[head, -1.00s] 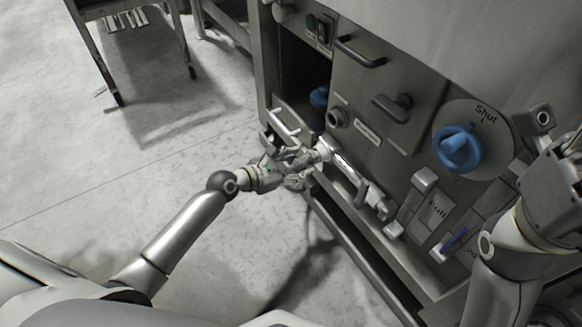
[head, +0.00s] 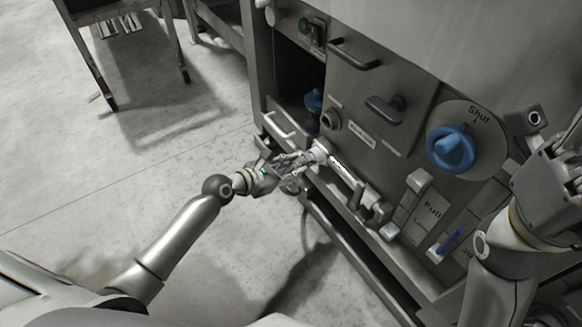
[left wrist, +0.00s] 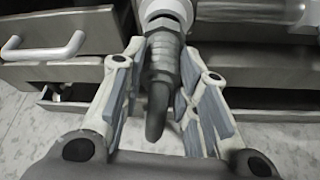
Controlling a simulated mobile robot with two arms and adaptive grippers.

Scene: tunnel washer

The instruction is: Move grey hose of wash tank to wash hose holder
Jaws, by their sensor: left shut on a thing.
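A grey hose end with a ribbed collar (left wrist: 162,55) is between the fingers of my left gripper (left wrist: 163,95), which is shut on it. In the head view my left gripper (head: 290,163) is at the machine's lower front, beside the white end of a horizontal pipe (head: 320,151). The collar meets a white fitting (left wrist: 165,12) in the left wrist view; whether they are joined is unclear. A round grey socket (head: 330,118), possibly the hose holder, sticks out above, with a small unreadable label beside it. My right gripper (head: 553,135) is at the right edge, partly cut off.
A blue valve knob (head: 452,150) marked "Shut" is on the panel at right. Handles (head: 354,54) stick out above, and a drawer handle (head: 279,125) is left of the pipe. Open floor (head: 130,190) lies to the left, with a metal table (head: 125,15) at the back.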

